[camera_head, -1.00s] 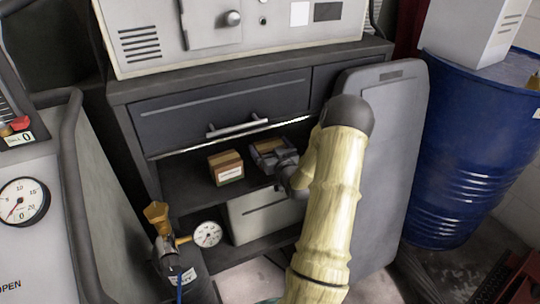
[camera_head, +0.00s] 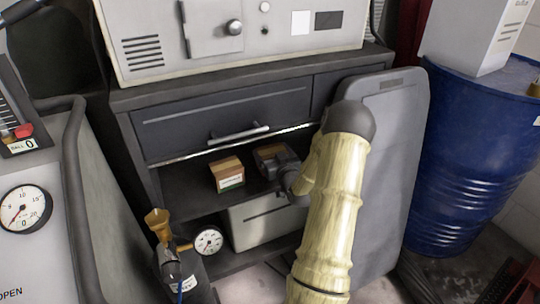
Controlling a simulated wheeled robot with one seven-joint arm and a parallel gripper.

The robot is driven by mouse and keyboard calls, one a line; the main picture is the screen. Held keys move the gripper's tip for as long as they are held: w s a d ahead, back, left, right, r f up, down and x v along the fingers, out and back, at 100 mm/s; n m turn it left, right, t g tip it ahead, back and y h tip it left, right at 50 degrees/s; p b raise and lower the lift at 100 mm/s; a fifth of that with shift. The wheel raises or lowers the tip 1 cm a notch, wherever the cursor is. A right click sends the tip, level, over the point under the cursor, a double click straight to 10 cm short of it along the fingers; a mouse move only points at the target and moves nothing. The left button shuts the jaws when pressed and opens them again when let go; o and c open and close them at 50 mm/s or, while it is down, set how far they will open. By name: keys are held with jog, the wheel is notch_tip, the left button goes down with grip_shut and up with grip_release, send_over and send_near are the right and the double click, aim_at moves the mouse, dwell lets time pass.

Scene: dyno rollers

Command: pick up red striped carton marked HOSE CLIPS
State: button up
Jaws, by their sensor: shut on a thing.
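My gripper (camera_head: 270,153) is inside the open shelf of the dark cabinet, below the drawer. It is shut on a brown carton (camera_head: 269,151), of which only a small part shows between the grey jaws. Its label and any red stripe are hidden, so I cannot read its marking. A second brown carton (camera_head: 228,174) stands upright on the shelf just left of my gripper, apart from it. That one has a white label with a green band along its lower edge; its print is too small to read.
The drawer (camera_head: 220,112) with its bar handle is close above my gripper. A grey panel (camera_head: 390,180) leans at the right, near my arm. A pale box (camera_head: 265,222) sits on the lower shelf. A gauge (camera_head: 208,241) and brass-topped cylinder (camera_head: 180,268) stand at front left.

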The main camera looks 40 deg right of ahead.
aim_at(272, 150)
notch_tip(272, 150, up, 3)
jog(key=shift+p, duration=0.65)
jog(key=p+v, duration=0.3)
jog(key=v, duration=1.5)
